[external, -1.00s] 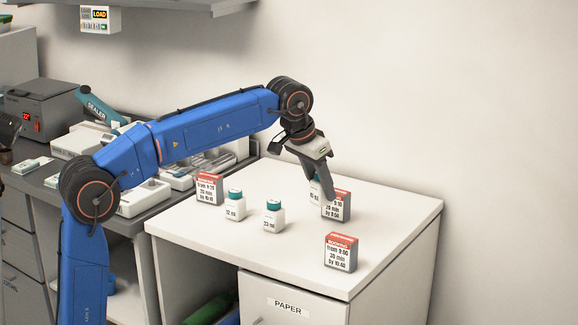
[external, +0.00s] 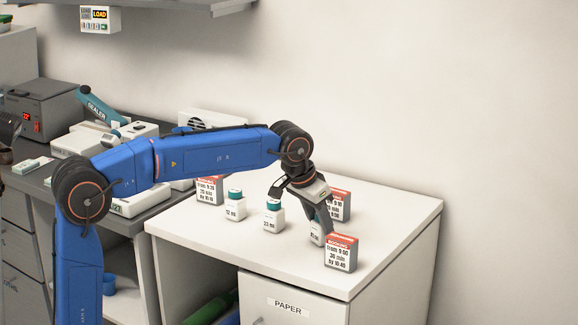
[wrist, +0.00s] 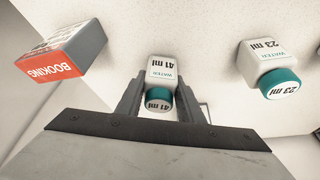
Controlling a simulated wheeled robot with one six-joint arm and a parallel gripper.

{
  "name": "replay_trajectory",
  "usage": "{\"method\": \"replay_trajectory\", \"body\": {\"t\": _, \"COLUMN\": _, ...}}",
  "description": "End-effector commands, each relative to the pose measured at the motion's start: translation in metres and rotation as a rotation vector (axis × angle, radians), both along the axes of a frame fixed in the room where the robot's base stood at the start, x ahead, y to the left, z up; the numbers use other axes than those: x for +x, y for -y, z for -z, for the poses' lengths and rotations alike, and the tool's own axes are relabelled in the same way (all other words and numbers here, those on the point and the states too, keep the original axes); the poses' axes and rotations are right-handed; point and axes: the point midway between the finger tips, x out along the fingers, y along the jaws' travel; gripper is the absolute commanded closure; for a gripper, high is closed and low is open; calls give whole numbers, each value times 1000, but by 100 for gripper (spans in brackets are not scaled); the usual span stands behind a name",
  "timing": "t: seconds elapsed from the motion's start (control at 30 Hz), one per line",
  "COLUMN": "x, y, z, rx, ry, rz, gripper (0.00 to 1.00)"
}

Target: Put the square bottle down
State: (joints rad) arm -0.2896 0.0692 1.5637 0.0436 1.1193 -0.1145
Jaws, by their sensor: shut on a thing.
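The square bottle (wrist: 162,70), white with a teal cap and marked 41 ml, stands between my gripper's fingers in the wrist view. My gripper (wrist: 160,98) is shut on it. In the external view the bottle (external: 316,232) is partly covered by my gripper (external: 320,218), over the white tabletop (external: 195,236). I cannot tell whether its base touches the top. A second bottle marked 23 ml (external: 273,217) is to its left, also seen in the wrist view (wrist: 270,70). Another similar bottle (external: 235,207) stands farther left.
A booking block (external: 341,253) stands close to the right of the held bottle; another (external: 340,206) is behind it. A third block (external: 210,190) is at the back left. The front left and far right of the tabletop are clear.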

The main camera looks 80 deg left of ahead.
Motion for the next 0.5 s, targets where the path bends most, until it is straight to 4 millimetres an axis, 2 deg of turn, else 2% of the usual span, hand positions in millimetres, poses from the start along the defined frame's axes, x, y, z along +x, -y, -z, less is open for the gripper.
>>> {"method": "replay_trajectory", "body": {"t": 0.37, "x": 0, "y": 0, "z": 3, "rx": 0, "ry": 1, "rz": 0, "gripper": 88}}
{"method": "replay_trajectory", "body": {"t": 0.4, "x": 0, "y": 0, "z": 3, "rx": 0, "ry": 1, "rz": 0, "gripper": 59}}
{"method": "replay_trajectory", "body": {"t": 0.47, "x": 0, "y": 0, "z": 3, "rx": 0, "ry": 1, "rz": 0, "gripper": 47}}
{"method": "replay_trajectory", "body": {"t": 0.5, "x": 0, "y": 0, "z": 3, "rx": 0, "ry": 1, "rz": 0, "gripper": 47}}
